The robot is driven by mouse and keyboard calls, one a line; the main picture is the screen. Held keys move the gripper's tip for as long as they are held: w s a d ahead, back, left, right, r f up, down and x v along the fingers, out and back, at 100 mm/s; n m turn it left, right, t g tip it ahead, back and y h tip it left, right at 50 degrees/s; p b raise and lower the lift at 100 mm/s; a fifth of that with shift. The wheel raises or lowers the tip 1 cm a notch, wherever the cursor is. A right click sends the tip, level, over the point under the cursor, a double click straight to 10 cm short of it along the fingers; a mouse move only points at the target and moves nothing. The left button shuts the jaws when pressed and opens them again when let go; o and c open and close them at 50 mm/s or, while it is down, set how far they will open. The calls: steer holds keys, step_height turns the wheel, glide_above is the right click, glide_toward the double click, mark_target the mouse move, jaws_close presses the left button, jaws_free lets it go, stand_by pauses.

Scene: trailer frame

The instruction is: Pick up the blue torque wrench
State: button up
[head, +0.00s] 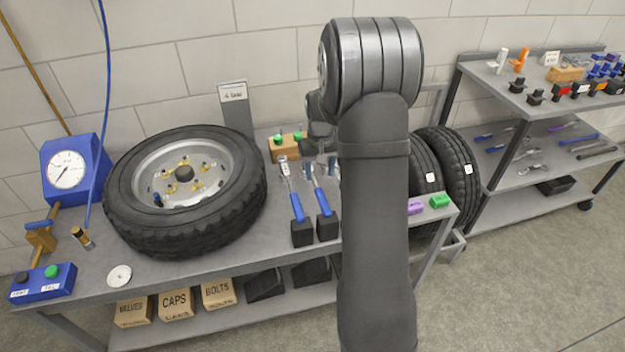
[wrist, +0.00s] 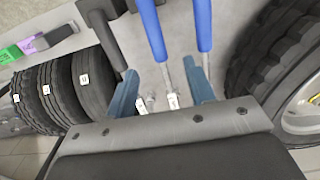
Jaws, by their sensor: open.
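Two torque wrenches with blue handles lie side by side on the workbench, their handle ends at black blocks. The left wrench (head: 297,207) and the right wrench (head: 322,202) show in the head view. In the wrist view the right wrench (wrist: 152,30) appears on the left and the left wrench (wrist: 203,25) on the right. My gripper (wrist: 160,68) is open, its blue-grey fingers apart, with the right wrench's metal shaft showing between them. The other wrench's shaft passes partly behind one finger. In the head view my gripper (head: 321,168) is partly hidden by my arm. No grip shows.
A large wheel (head: 130,225) lies left of the wrenches. A wooden block with green tops (head: 288,147) stands behind them. Purple (head: 415,208) and green (head: 439,201) blocks sit at the bench's right end. Upright tires (head: 457,165) and a shelf rack (head: 515,185) stand farther right.

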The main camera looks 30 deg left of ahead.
glide_above(322, 196)
steer(key=f, duration=0.4)
steer(key=shift+a+f, duration=0.15)
steer(key=shift+a, duration=0.25)
steer(key=f, duration=0.5)
steer(key=shift+s+d, duration=0.1)
steer(key=shift+d, duration=0.3)
jaws_close()
